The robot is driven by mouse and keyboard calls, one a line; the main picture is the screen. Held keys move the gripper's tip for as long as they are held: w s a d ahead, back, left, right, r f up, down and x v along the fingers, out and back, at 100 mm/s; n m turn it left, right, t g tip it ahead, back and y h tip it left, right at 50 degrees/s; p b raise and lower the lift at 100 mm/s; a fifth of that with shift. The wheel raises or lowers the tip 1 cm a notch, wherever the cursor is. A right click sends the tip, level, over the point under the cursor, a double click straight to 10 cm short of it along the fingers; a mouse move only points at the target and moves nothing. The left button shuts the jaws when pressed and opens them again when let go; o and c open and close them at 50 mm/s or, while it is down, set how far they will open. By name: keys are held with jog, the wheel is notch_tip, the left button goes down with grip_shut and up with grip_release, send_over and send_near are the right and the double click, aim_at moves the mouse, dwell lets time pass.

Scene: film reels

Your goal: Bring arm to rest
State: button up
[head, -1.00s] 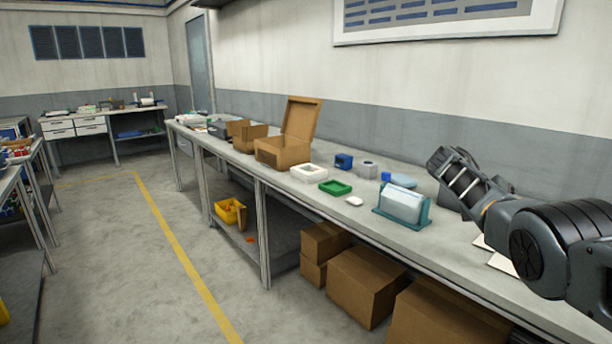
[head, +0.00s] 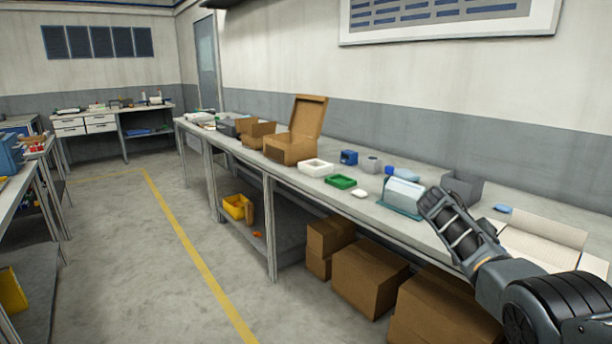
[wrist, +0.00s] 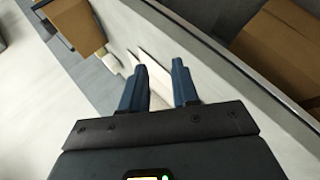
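My arm (head: 490,270) reaches in from the lower right of the head view, over the near right part of the long workbench (head: 330,205). I cannot make out the fingertips there. In the wrist view my gripper (wrist: 161,88) has its two dark blue fingers apart, with nothing held between them. Pale flat pieces (wrist: 155,55) show beyond the fingers.
The bench holds an open cardboard box (head: 292,148), a white tray (head: 316,167), a green tray (head: 340,182), a teal-based holder (head: 403,193), a grey bin (head: 463,186) and an open white box (head: 540,240). Cardboard boxes (head: 370,278) stand underneath. The floor (head: 130,270) at left is clear.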

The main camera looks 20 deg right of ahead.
jog(key=s+a+f+n+t+y, duration=0.1)
jog(key=s+a+f+n+t, duration=0.1)
jog(key=a+f, duration=0.45)
jog(key=s+a+f+n+t+b, duration=0.1)
jog(key=a+f+t, duration=0.15)
jog(key=f, duration=0.75)
jog(key=s+a+f+n+t+y, duration=0.1)
jog(key=s+a+f+n+t, duration=0.1)
jog(key=a+f, duration=0.55)
jog(key=s+a+f+n+t+y+b, duration=0.25)
jog(key=s+a+f+t, duration=0.25)
jog(key=s+a+f, duration=0.65)
jog(key=s+a+r+t+y, duration=0.2)
jog(key=s+a+r, duration=0.3)
jog(key=s, duration=0.5)
jog(key=s+a+r+t+y, duration=0.15)
jog(key=s+a+r, duration=0.35)
jog(key=s, duration=0.5)
jog(key=s+r+t, duration=0.2)
jog(key=s+r, duration=0.3)
jog(key=r, duration=0.6)
jog(key=s+r+n+t+y+b, duration=0.1)
jog(key=s+r+t, duration=0.2)
jog(key=r, duration=0.8)
jog(key=shift+b+v, duration=0.3)
jog(key=shift+v, duration=0.9)
